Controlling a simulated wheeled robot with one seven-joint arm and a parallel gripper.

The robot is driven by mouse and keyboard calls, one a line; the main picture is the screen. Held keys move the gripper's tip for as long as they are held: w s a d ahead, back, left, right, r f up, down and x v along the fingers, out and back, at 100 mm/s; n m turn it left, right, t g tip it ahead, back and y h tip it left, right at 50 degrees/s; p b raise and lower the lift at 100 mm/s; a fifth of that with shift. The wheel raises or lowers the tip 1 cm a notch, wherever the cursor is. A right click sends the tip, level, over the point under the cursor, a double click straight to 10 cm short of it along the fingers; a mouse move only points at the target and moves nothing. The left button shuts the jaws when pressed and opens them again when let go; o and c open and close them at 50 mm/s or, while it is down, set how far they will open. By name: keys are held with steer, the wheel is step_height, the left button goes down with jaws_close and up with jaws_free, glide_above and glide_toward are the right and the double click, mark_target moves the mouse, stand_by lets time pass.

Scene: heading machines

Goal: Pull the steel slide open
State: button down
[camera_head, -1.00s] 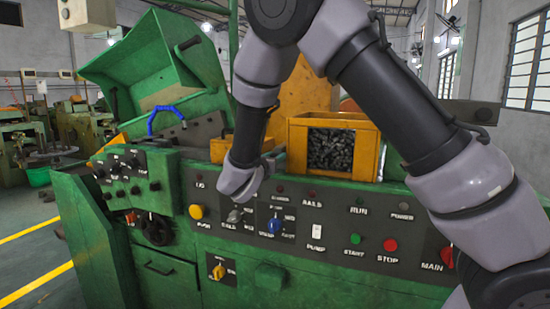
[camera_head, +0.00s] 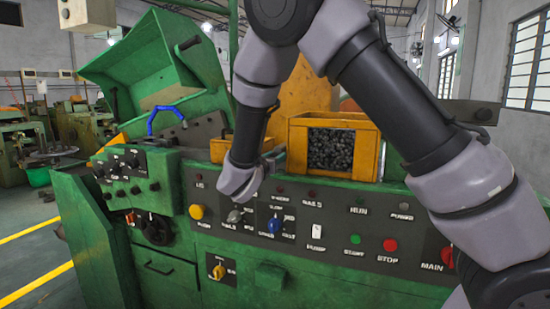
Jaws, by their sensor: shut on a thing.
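My arm reaches down from the top to the machine, and its pale grey wrist hangs in front of the panel's upper edge. My gripper (camera_head: 268,163) shows only as a small grey part beside the wrist, between the two orange boxes. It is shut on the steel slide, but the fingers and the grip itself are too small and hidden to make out. A dull grey metal surface (camera_head: 203,130) lies behind the panel, left of the small orange box; I cannot tell whether it is part of the slide.
An orange box (camera_head: 368,160) full of dark small parts stands right of the wrist. A smaller orange box (camera_head: 221,148) is partly hidden by my arm. The green machine has a raised cover (camera_head: 150,70), a blue handle (camera_head: 165,110) and a panel of knobs and buttons (camera_head: 330,230).

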steer(key=shift+s, duration=0.1)
stand_by(0.4)
steer(key=v, duration=0.5)
steer(key=shift+a+f, duration=0.1)
steer(key=shift+s, duration=0.1)
steer(key=c, duration=0.5)
jaws_free()
steer(key=shift+s, duration=0.1)
steer(key=v, duration=1)
steer(key=shift+s+a, duration=0.15)
steer(key=shift+s, duration=0.2)
